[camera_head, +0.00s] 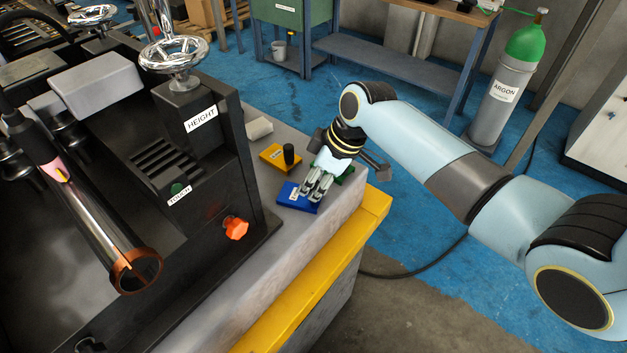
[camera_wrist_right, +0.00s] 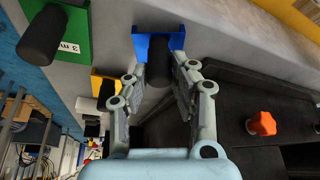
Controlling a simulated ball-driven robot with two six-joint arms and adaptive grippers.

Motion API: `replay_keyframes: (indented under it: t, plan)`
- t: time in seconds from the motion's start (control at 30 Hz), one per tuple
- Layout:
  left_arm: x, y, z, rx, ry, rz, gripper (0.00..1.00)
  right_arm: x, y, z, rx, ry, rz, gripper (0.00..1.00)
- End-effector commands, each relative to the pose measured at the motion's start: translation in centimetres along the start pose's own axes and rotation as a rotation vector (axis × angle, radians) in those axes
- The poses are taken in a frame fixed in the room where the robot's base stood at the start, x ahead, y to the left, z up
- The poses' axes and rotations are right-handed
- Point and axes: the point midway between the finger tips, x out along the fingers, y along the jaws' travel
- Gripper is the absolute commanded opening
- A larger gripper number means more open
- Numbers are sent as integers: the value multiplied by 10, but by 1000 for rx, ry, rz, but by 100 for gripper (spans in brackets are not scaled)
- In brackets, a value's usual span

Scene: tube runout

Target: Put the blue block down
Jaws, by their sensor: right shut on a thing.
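The blue block (camera_head: 291,195) has a white label and a black knob. It lies flat at the grey ledge of the machine; I cannot tell for sure whether its underside touches. My right gripper (camera_head: 316,192) points down over it and is shut on the block's knob. In the right wrist view the blue block (camera_wrist_right: 145,46) sits beyond the fingertips, with its black knob (camera_wrist_right: 158,65) between the fingers of the gripper (camera_wrist_right: 163,80). The fingers hide part of the block in the head view. My left gripper is not in view.
A yellow block (camera_head: 270,158) with a black knob sits just behind. A green block (camera_wrist_right: 83,30) marked 3 mm is on the other side. The ledge ends at a yellow edge (camera_head: 310,285). The black machine (camera_head: 205,150) with an orange knob (camera_head: 236,228) stands left.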

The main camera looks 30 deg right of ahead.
Motion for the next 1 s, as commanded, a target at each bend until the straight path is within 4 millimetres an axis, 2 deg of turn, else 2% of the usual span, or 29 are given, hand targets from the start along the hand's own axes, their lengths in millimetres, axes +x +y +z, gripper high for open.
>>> replay_keyframes:
  t: [0.07,0.1,0.27,0.53,0.67,1.0]
  plan:
    - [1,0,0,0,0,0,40,2,0,1,0,0,0,0]
    - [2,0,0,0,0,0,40,3,0,1,0,0,0,24]
    - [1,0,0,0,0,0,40,2,0,1,0,0,0,45]
    - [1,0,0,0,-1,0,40,1,0,1,0,0,0,47]
    - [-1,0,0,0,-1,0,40,-8,1,0,0,0,3,47]
    - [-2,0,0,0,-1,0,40,-81,2,0,-3,1,4,47]
